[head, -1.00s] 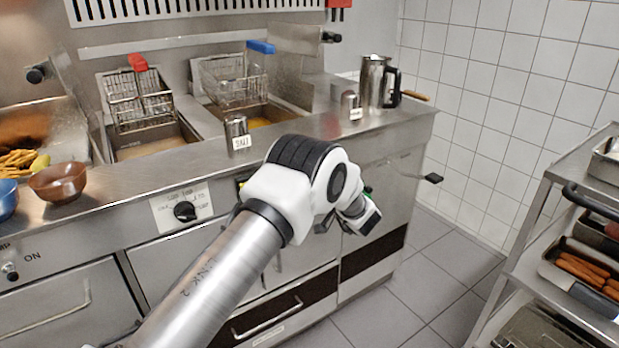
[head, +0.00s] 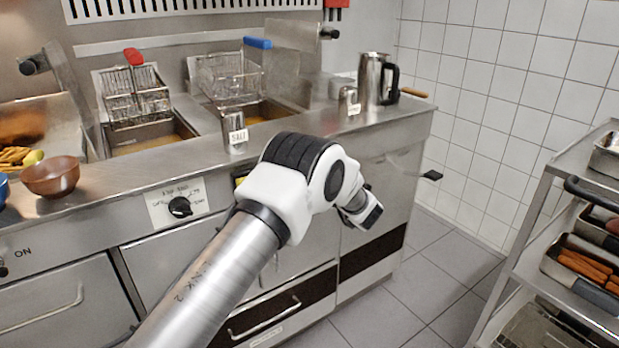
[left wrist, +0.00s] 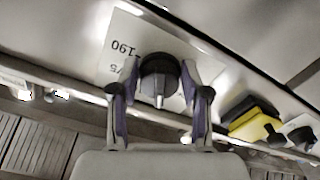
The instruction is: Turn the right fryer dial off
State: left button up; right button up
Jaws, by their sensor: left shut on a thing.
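The right fryer dial (left wrist: 159,68) is a dark round knob with a pale pointer, on a pale label plate (left wrist: 118,62) with a printed 190. In the left wrist view the pointer faces the bottom of the picture. My left gripper (left wrist: 160,84) has one finger on each side of this dial and is shut on it. In the head view my left arm hides the right dial and the fingers. The left fryer dial (head: 180,207) is in plain sight on its own label plate. My right gripper is in neither view.
A yellow and black switch (left wrist: 254,118) sits beside the held dial. A salt shaker (head: 235,130), a steel jug (head: 374,80) and a brown bowl (head: 50,176) stand on the counter. A trolley (head: 530,260) stands at right. The floor between is clear.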

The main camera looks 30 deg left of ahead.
pick_arm(q)
jog(key=n+b, duration=0.2)
jog(key=n, duration=0.2)
jog(key=shift+w+f, duration=0.1)
jog(key=shift+w+d+r+n+b, duration=0.1)
jog(key=shift+n+b, duration=0.25)
jog(key=shift+n, duration=0.4)
jog(key=shift+r+n+b, duration=0.1)
jog(key=shift+n+b, duration=0.25)
jog(key=shift+n, duration=0.4)
jog(key=o, duration=1.2)
jog(key=shift+c, duration=0.2)
jog(key=v, duration=1.2)
